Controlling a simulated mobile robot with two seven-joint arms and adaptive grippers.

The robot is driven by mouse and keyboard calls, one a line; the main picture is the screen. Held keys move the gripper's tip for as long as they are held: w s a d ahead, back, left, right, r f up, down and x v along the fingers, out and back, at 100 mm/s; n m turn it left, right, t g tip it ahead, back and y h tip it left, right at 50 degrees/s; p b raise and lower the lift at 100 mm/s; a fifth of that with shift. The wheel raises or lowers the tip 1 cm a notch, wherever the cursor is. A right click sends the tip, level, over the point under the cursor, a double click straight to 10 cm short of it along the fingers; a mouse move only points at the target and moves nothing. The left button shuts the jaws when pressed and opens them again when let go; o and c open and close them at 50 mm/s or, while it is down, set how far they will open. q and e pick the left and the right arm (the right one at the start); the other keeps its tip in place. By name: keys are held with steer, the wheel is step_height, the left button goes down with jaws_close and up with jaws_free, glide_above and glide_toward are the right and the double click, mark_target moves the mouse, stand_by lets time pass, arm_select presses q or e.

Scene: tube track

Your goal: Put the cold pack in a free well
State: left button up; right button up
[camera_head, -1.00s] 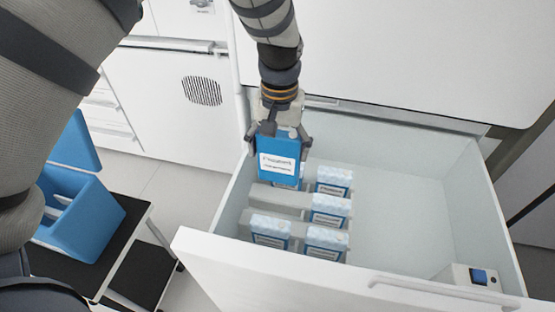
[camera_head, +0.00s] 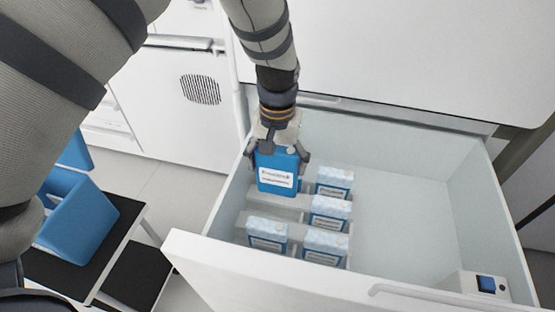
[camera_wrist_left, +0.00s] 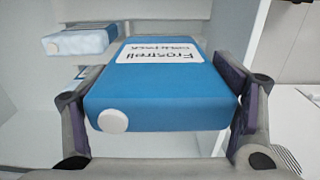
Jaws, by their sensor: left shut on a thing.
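The cold pack (camera_head: 278,168) is a blue block with a white label. My left gripper (camera_head: 278,160) is shut on it and holds it upright over the left column of a rack in the open drawer. The wrist view shows the pack (camera_wrist_left: 165,95), with a white cap, between both fingers (camera_wrist_left: 160,110). Frosted packs stand in the rack's right column, at the back (camera_head: 334,183), middle (camera_head: 329,213) and front (camera_head: 326,246), and at the front left (camera_head: 267,234). The middle-left well (camera_head: 275,213) looks empty. A blue edge shows behind the held pack, mostly hidden. My right gripper is out of view.
The white drawer (camera_head: 330,285) has clear floor right of the rack. A small box with a blue top (camera_head: 486,284) sits in its front right corner. A black cart (camera_head: 85,240) with a blue container (camera_head: 75,215) stands at the left.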

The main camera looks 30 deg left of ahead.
mark_target(277, 192)
arm_select(q)
steer(key=shift+f+b, duration=0.55)
steer(key=shift+f, duration=1.85)
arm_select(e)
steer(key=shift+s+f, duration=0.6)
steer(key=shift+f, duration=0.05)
arm_select(q)
steer(key=shift+f+b, duration=0.45)
steer(key=shift+f, duration=1.3)
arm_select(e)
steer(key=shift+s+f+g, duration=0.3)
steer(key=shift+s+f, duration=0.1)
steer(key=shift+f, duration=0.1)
arm_select(q)
steer(key=shift+f, duration=0.1)
steer(key=shift+f+b, duration=0.45)
steer(key=shift+f, duration=0.7)
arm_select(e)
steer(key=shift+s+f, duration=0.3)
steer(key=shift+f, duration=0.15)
arm_select(q)
steer(key=shift+f, duration=0.1)
step_height(277, 192, down, 3)
steer(key=shift+r+b, duration=0.2)
steer(key=shift+b, duration=0.35)
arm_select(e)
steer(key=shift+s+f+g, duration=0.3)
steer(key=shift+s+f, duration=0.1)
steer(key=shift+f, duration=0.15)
